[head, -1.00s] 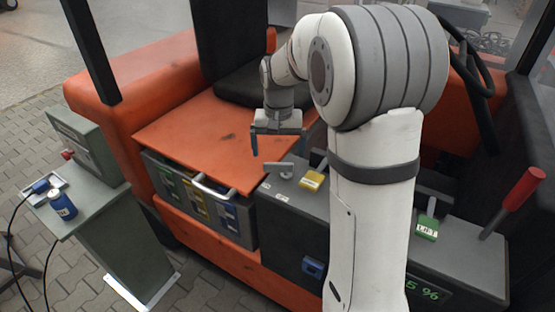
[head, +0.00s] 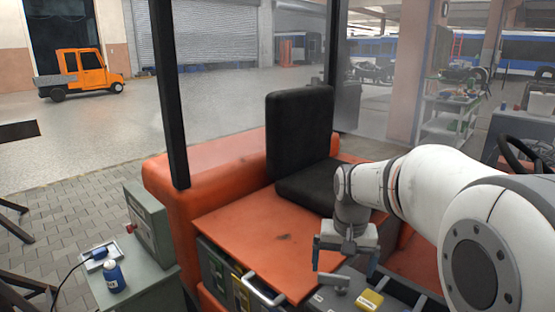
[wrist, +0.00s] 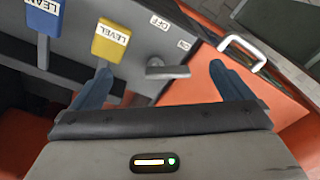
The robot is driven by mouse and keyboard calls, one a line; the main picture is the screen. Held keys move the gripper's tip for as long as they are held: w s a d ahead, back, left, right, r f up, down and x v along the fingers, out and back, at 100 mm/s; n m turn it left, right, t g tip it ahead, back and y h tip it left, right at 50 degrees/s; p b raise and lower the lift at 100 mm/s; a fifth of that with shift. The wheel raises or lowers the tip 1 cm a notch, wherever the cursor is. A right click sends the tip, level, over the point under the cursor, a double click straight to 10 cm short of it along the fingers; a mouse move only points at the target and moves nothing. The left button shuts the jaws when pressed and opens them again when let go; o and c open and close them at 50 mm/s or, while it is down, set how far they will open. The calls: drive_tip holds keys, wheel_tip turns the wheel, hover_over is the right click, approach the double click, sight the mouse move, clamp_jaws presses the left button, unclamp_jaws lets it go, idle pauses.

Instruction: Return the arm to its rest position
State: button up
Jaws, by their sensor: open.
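My arm stretches in from the right of the head view, bent at the elbow. My gripper (head: 344,266) points down, open and empty, above the console beside the orange cover (head: 265,238). In the wrist view my gripper (wrist: 160,74) has its two fingers spread wide with nothing between them. A grey turning handle (wrist: 168,70) marked OFF and ON lies beyond and between the fingers, apart from them. It also shows in the head view (head: 333,283) just below the gripper.
A yellow LEVEL tag (wrist: 110,42) and a blue LEAN tag (wrist: 44,16) are on the console. A pale bar handle (head: 262,290) is at the cover's front edge. A black seat (head: 300,135) and a dark post (head: 168,95) stand behind. A grey cabinet (head: 148,240) stands left.

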drive_tip(key=s+f+n+t, duration=0.1)
drive_tip(key=s+n+t, duration=0.1)
drive_tip(key=s, duration=1.5)
drive_tip(key=shift+a+f, duration=0.15)
drive_tip(key=shift+a, duration=0.1)
